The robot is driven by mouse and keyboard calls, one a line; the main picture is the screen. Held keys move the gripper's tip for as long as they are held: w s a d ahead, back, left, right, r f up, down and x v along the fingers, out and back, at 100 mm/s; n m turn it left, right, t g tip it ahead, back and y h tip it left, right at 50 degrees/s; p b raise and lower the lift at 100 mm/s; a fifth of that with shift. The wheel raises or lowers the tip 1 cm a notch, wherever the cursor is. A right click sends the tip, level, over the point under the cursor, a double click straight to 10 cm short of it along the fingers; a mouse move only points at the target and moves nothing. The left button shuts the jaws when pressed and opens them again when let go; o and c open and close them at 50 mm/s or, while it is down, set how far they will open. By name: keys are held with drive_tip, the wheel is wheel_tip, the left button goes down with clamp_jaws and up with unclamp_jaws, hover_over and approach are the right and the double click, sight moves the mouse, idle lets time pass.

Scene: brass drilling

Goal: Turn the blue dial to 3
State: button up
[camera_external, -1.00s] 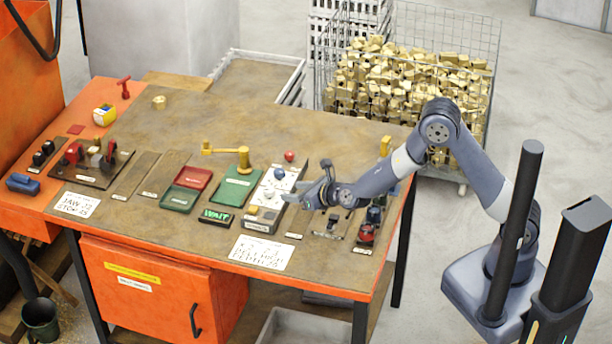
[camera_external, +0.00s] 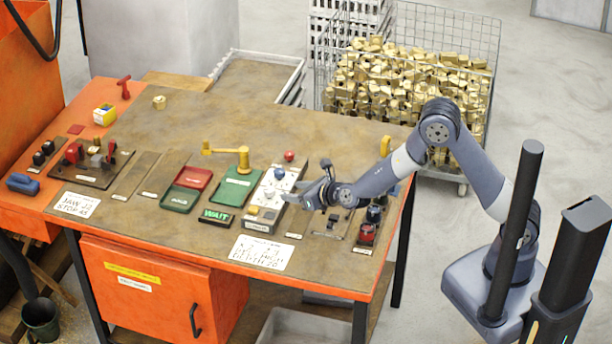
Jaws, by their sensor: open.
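A dark blue knob (camera_external: 374,214) stands in a short row near the table's right edge, behind a red knob (camera_external: 368,231). It is small and partly shaded, and I cannot read its pointer or any numbers. A small blue knob (camera_external: 280,173) also sits on the pale control panel (camera_external: 268,193), left of my gripper; I cannot tell which of the two is the blue dial. My gripper (camera_external: 304,190) is open and empty, pointing left over the panel's right side. It is apart from the dark blue knob, with my forearm passing just behind that row.
The panel also carries a red knob (camera_external: 289,156) and a yellow button (camera_external: 253,210). A green block with a yellow crank (camera_external: 243,160) and red and green trays (camera_external: 185,190) lie further left. The table's (camera_external: 230,115) back middle is clear. A wire cage of brass pieces (camera_external: 410,85) stands behind.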

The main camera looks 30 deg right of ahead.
sight(284, 172)
drive_tip(key=d+f+g, duration=0.1)
drive_tip(key=d+f, duration=0.1)
drive_tip(key=w+d+f+g+h+b, duration=0.1)
drive_tip(key=d+f, duration=0.1)
drive_tip(key=d+f+g+h+b, duration=0.1)
drive_tip(key=d+f, duration=0.1)
drive_tip(key=d, duration=0.1)
drive_tip(key=shift+w+d+n+g, duration=0.1)
drive_tip(key=shift+w+n+g, duration=0.2)
drive_tip(key=shift+n, duration=0.1)
drive_tip(key=shift+d+f+n+g+y+b, duration=0.3)
drive_tip(key=shift+d+n+g+y+b, duration=0.1)
drive_tip(key=shift+d+g+y, duration=0.1)
drive_tip(key=shift+w+r+y, duration=0.1)
drive_tip(key=shift+w+y, duration=0.15)
drive_tip(key=shift+y, duration=0.05)
drive_tip(key=w+d+r+n+t+y+b, duration=0.2)
drive_tip(key=w+r+y, duration=0.25)
drive_tip(key=r, duration=0.25)
drive_tip(key=shift+h, duration=0.25)
drive_tip(key=shift+p+x, duration=1.8)
drive_tip(key=shift+x, duration=3.7)
drive_tip(key=shift+w+d+f, duration=0.1)
drive_tip(key=shift+d+f, duration=0.05)
drive_tip(key=shift+d, duration=0.05)
drive_tip(key=c, duration=1)
